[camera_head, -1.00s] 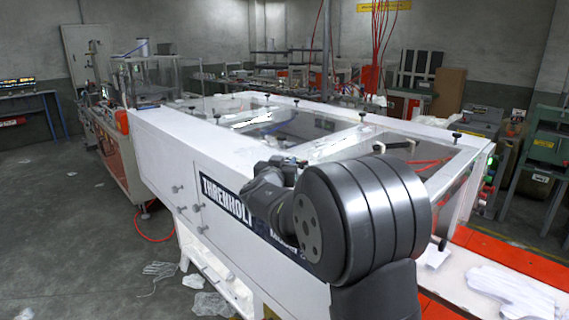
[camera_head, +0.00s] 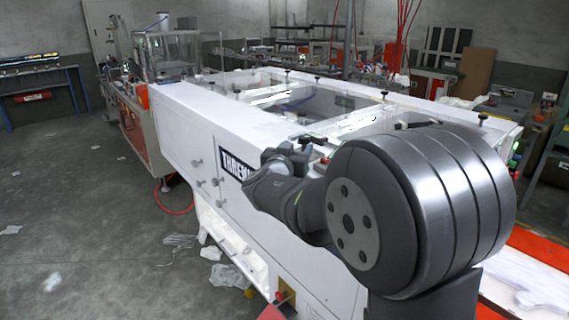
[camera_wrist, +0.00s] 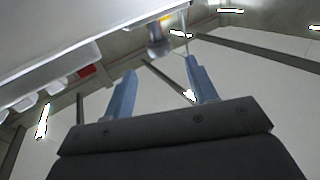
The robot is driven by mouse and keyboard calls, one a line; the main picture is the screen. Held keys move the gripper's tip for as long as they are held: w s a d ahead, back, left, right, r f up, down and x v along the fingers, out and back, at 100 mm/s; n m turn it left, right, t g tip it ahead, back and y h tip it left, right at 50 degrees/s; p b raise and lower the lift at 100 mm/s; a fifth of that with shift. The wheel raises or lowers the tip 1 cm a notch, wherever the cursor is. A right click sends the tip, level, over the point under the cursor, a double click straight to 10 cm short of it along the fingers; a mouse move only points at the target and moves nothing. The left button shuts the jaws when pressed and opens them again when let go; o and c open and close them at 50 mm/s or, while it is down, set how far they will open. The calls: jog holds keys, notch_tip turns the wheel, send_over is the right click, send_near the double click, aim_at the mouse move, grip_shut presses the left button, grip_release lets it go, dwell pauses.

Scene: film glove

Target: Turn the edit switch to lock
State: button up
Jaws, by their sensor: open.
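I cannot make out a switch marked edit or lock in either view. A long white machine (camera_head: 190,112) with a dark name label stands in the middle of the head view. Grey knobs (camera_head: 197,164) sit on its side panel. A small yellow and red fitting (camera_head: 284,291) shows low on the machine's side; what it is I cannot tell. My gripper (camera_wrist: 160,68) shows in the wrist view with its two bluish fingers apart and nothing between them. A white machine part (camera_wrist: 90,35) lies close to the left finger. In the head view my arm hides part of the machine.
Open grey floor (camera_head: 80,230) lies left of the machine, with crumpled clear film (camera_head: 230,276) and a red hose (camera_head: 172,200) near its foot. A blue-legged bench (camera_head: 42,88) stands at the far left. An orange-edged conveyor (camera_head: 540,246) is at the right.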

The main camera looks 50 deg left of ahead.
jog(key=v, duration=0.9)
jog(key=shift+s+d, duration=0.15)
jog(key=shift+s, duration=0.05)
jog(key=shift+o, duration=0.2)
